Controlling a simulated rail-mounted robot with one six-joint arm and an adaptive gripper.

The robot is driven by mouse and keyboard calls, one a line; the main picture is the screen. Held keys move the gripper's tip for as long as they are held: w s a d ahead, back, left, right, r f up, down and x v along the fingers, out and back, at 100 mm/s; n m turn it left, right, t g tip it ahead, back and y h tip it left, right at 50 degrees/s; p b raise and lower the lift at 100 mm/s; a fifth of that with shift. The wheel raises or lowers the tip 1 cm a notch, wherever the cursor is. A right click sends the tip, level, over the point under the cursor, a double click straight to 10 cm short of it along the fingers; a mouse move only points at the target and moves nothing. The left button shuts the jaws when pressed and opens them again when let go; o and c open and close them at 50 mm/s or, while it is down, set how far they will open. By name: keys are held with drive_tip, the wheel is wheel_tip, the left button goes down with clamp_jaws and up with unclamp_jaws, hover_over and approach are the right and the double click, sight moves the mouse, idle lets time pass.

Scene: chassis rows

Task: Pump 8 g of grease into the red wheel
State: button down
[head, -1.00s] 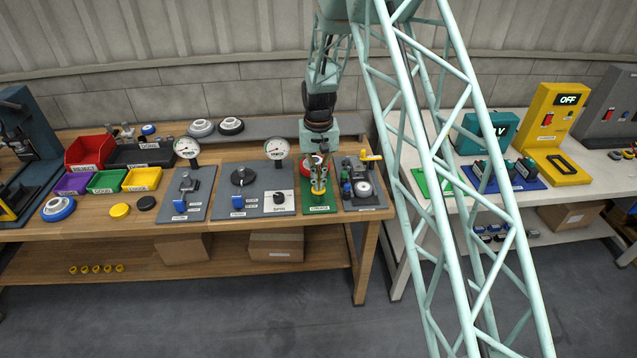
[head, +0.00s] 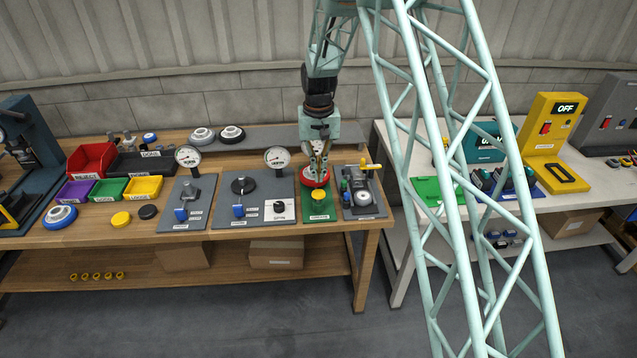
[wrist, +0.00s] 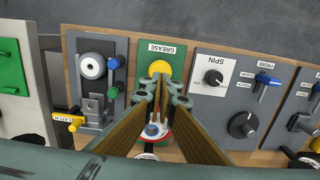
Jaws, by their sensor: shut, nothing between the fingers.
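The green grease plate (head: 318,214) carries a round yellow button (head: 318,194), which also shows in the wrist view (wrist: 160,68) under the GREASE label. The red wheel (head: 308,182) sits at the back of this plate, its red rim partly behind my fingers. In the wrist view, part of the red wheel (wrist: 166,133) shows between the fingers, with a blue-and-white centre. My gripper (head: 317,179) is shut and empty, pointing down above the plate. In the wrist view its fingertips (wrist: 160,84) overlap the button's near edge; I cannot tell their height above it.
A grey fixture (head: 366,200) with a yellow lever (head: 371,167) stands close on the right. Dial gauges (head: 277,157) rise at the back left. Bins stand farther left.

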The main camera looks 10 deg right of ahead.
sight(319, 193)
drive_tip(key=shift+r, duration=2.85)
drive_tip(key=shift+d+r, duration=0.15)
drive_tip(key=shift+r, duration=1.25)
drive_tip(key=shift+f, duration=0.1)
drive_tip(key=shift+f+b, duration=0.35)
drive_tip(key=shift+f, duration=6.55)
